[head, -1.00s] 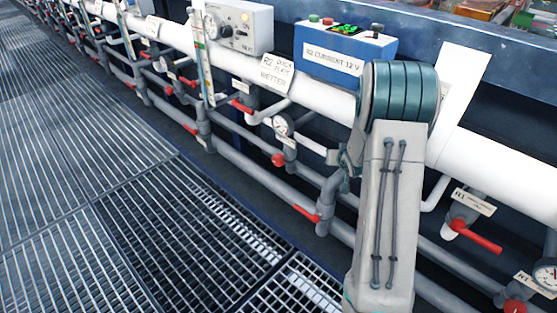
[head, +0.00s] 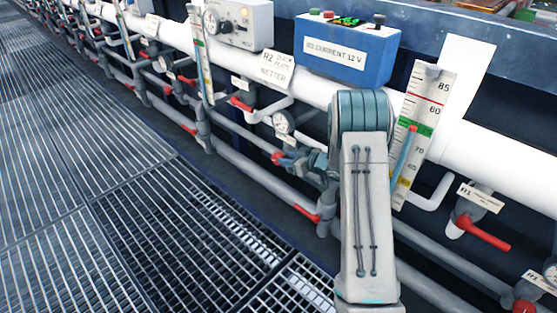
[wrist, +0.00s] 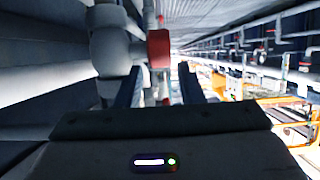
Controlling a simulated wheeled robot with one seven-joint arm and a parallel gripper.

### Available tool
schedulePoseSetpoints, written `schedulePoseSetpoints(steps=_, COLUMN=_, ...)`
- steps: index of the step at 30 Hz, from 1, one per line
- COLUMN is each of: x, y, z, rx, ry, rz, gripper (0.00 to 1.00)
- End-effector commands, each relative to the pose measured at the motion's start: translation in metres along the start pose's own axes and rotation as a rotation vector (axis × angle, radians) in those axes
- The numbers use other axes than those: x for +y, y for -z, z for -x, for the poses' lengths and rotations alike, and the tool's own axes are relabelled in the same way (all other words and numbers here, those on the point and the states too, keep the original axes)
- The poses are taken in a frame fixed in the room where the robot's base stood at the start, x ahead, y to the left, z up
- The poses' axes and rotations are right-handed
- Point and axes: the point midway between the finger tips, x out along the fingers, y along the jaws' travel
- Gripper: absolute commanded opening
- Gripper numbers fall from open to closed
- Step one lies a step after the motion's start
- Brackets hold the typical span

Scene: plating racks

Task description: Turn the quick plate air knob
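A round red knob (head: 277,158) sits on the pipework below a small dial gauge (head: 284,121) in the head view. I take it as the air knob, but its label is unreadable. In the wrist view a red knob (wrist: 159,48) on grey pipe shows ahead, between the fingertips in the picture. My gripper (head: 287,160) is beside the knob in the head view, to its right. In the wrist view my gripper (wrist: 160,84) has its dark fingers apart, with nothing held between them. Whether a finger touches the knob is unclear.
A sign reading R2 quick plate wetter (head: 277,70) hangs above. A blue current box (head: 347,50) sits on the white pipe. Red lever handles (head: 307,213) stick out along the lower pipes. The grated floor (head: 120,190) at left is clear.

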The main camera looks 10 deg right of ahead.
Motion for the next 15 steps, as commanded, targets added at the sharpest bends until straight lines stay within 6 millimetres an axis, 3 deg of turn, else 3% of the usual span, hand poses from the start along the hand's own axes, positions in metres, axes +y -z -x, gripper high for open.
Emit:
schedulePoseSetpoints(steps=1, x=-0.001, y=-0.003, z=-0.013, rx=0.001, ry=0.003, rz=0.003, gripper=0.35)
schedulePoseSetpoints(steps=6, x=0.0, y=-0.002, z=-0.041, rx=0.001, ry=0.001, rz=0.002, gripper=0.35)
schedulePoseSetpoints(steps=15, x=0.0, y=0.0, z=-0.059, rx=0.001, ry=-0.001, rz=0.0, gripper=0.35)
